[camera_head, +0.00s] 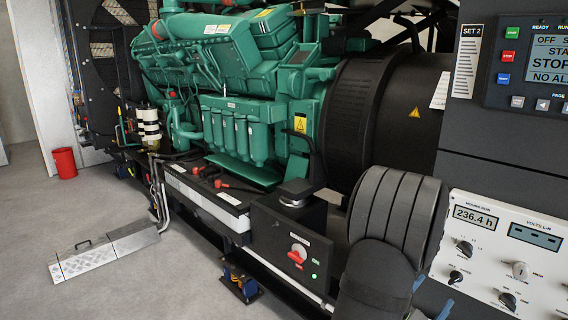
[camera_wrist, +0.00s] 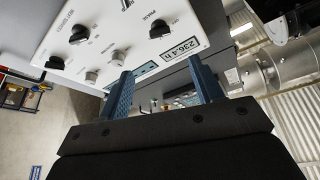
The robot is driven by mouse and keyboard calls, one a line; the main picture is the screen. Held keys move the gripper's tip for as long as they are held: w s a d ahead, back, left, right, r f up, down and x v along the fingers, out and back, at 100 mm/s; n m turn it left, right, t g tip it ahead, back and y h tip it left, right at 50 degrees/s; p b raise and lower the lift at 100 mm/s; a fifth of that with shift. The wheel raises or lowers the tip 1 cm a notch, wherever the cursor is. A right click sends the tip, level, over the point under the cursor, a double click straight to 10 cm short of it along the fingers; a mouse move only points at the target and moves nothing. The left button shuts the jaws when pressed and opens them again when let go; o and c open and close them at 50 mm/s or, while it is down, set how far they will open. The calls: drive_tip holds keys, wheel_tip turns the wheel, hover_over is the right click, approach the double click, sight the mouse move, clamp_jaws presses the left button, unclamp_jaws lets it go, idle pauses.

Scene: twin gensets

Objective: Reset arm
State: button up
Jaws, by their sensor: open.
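My gripper (camera_wrist: 164,86) shows in the wrist view as two blue fingers standing apart, with nothing between them. Behind and above it is the white control panel (camera_wrist: 120,30) with black and pale knobs and a "236.4 h" display, seen tilted. In the head view my dark arm rises at the lower right, in front of the genset and beside the same white panel (camera_head: 480,266). Only a small bit of blue shows past my arm there, so the fingertips are mostly hidden.
The green engine (camera_head: 235,60) and black generator housing (camera_head: 385,110) fill the middle. A red-handled switch box (camera_head: 290,250) stands close left of my arm. A stop/start controller (camera_head: 530,65) is at upper right.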

drive_tip(key=x, duration=1.3)
drive_tip(key=shift+w+d+r, duration=0.15)
drive_tip(key=shift+w+d, duration=0.1)
drive_tip(key=m, duration=0.1)
drive_tip(key=m+g, duration=0.1)
drive_tip(key=m, duration=0.1)
drive_tip(key=shift+a+m+g, duration=0.15)
drive_tip(key=shift+m+g, duration=0.15)
drive_tip(key=f+v, duration=0.1)
drive_tip(key=v, duration=1.6)
drive_tip(key=n+t+y, duration=0.1)
drive_tip(key=n+t, duration=0.2)
drive_tip(key=n, duration=0.3)
approach(463, 253)
drive_tip(key=w+a, duration=0.1)
drive_tip(key=w, duration=0.1)
drive_tip(key=d+n+t, duration=0.1)
drive_tip(key=d+n, duration=0.1)
drive_tip(key=w+d+r+n+y, duration=0.1)
drive_tip(key=d+n, duration=0.1)
drive_tip(key=w+d+r+n+t+y, duration=0.1)
drive_tip(key=d+n, duration=0.2)
drive_tip(key=shift+w+r+t, duration=0.2)
drive_tip(key=shift+r+t, duration=0.05)
drive_tip(key=shift+t, duration=0.05)
drive_tip(key=shift+w+d+r+n+y, duration=0.2)
drive_tip(key=shift+r+n+y, duration=0.1)
drive_tip(key=shift+n, duration=0.4)
